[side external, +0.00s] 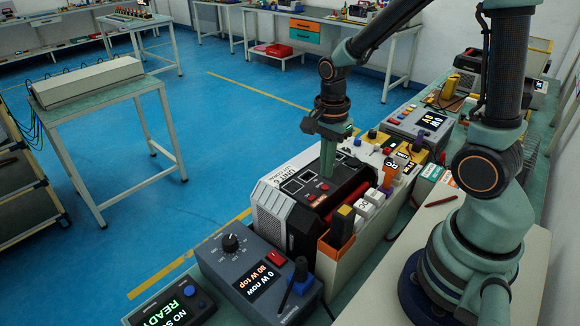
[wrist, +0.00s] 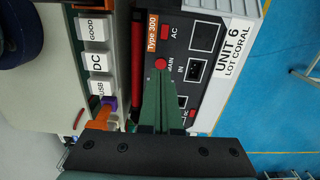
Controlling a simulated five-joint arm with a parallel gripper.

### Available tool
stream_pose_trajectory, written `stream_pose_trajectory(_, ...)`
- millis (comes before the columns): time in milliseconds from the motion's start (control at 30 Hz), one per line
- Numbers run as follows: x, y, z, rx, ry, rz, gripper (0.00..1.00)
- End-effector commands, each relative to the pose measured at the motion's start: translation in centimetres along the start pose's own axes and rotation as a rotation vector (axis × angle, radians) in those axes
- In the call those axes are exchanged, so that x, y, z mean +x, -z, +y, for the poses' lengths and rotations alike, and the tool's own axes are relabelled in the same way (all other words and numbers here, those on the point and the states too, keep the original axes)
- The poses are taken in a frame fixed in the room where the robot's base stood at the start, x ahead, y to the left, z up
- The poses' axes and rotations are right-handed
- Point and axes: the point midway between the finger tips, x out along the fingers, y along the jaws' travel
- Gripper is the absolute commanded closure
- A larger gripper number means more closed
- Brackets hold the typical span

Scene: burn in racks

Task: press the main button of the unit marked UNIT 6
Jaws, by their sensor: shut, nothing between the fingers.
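The unit marked UNIT 6 (side external: 297,225) is a white and black box on the bench, with a dark top panel. Its UNIT 6 LOT CORAL lettering (wrist: 231,55) reads clearly in the wrist view. The red round button marked MAIN (wrist: 160,63) is on that panel, close to a red bar. My gripper (side external: 326,176) points down over the panel, fingers shut and empty. In the wrist view my gripper's green fingertips (wrist: 158,82) appear just below the MAIN button in the picture. I cannot tell whether they touch the panel.
A tan bin (side external: 340,262) with labelled plugs stands right beside the unit. A grey meter box (side external: 245,262) with a knob and joystick stands in front. Another display box (side external: 408,124) is behind. Open blue floor (side external: 215,185) lies left of the bench.

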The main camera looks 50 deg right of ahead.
Motion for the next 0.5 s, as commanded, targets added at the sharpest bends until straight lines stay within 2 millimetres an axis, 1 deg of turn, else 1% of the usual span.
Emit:
stream_pose_trajectory(33,-1.0,0.0,-0.2,0.000,0.007,0.001,1.00)
stream_pose_trajectory(200,-3.0,0.0,-0.2,0.000,0.004,0.001,1.00)
stream_pose_trajectory(333,-3.9,0.0,-0.2,0.000,0.003,0.000,1.00)
stream_pose_trajectory(500,-4.2,0.0,-0.1,0.000,0.001,0.000,1.00)
